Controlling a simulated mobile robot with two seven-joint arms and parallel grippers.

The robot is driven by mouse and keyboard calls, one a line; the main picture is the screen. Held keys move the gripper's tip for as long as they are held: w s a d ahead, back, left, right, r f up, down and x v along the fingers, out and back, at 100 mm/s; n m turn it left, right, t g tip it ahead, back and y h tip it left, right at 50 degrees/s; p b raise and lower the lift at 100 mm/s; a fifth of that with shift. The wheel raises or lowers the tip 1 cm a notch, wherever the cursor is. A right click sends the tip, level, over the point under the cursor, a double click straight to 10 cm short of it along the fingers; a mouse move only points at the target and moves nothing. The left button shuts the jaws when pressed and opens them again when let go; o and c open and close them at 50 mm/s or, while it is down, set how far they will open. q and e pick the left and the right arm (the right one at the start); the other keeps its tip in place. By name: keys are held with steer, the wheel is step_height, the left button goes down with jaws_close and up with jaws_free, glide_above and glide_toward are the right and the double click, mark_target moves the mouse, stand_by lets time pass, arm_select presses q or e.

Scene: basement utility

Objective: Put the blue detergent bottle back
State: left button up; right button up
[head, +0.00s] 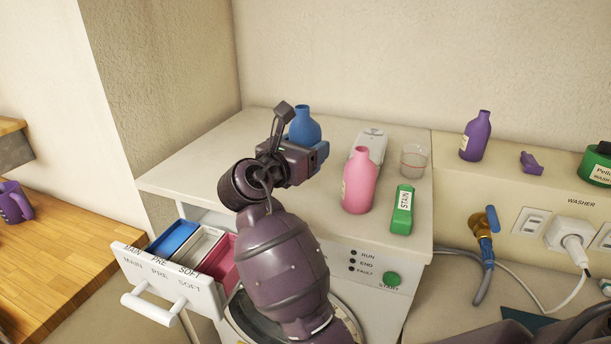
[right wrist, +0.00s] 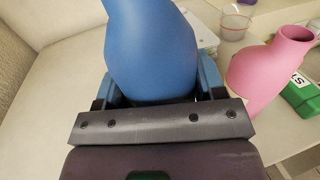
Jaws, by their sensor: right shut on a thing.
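The blue detergent bottle (head: 305,126) stands upright over the back middle of the white washer top (head: 222,153). My right gripper (head: 312,146) reaches in from the front and is shut on the bottle; its blue fingers lie on both sides of it. In the right wrist view the blue bottle (right wrist: 152,48) fills the space between the fingers. The gripper hides its lower part in the head view, so I cannot tell whether its base touches the top. My left gripper is not in view.
The detergent drawer (head: 168,284) is pulled out at front left. The washer top's left part is clear.

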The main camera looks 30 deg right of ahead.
step_height(320, 180, down, 6)
steer(key=shift+r+b, duration=0.1)
steer(key=shift+b, duration=0.25)
steer(key=shift+f, duration=0.2)
steer(key=o, duration=1.1)
steer(key=shift+c, duration=0.2)
steer(key=shift+r, duration=0.1)
